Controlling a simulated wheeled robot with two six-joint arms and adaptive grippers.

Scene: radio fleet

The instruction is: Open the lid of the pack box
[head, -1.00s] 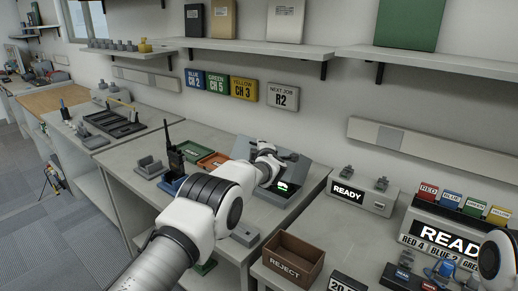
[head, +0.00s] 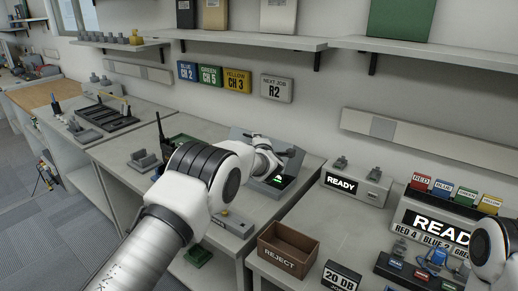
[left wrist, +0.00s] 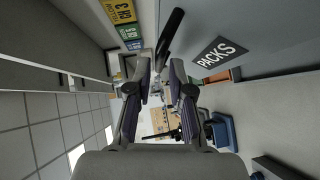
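The grey pack box (left wrist: 270,40) fills the upper right of the left wrist view, with a dark PACKS label (left wrist: 220,52) on its face. A black bar (left wrist: 171,32) runs close to that face. My left gripper (left wrist: 160,65) is open, its two fingers apart with the bar just beyond their tips. No grip on the bar shows. In the head view my left arm reaches to a grey sloped housing (head: 240,134) on the bench, and the wrist covers much of it. How far the lid is open I cannot tell. My right gripper is out of view.
A brown REJECT bin (head: 288,250) and a grey READY unit (head: 357,184) stand to the right of the housing. A black radio (head: 161,135) is partly behind my left arm. Wall signs (head: 277,88) and a shelf (head: 250,46) are behind. Some bare bench lies around the housing.

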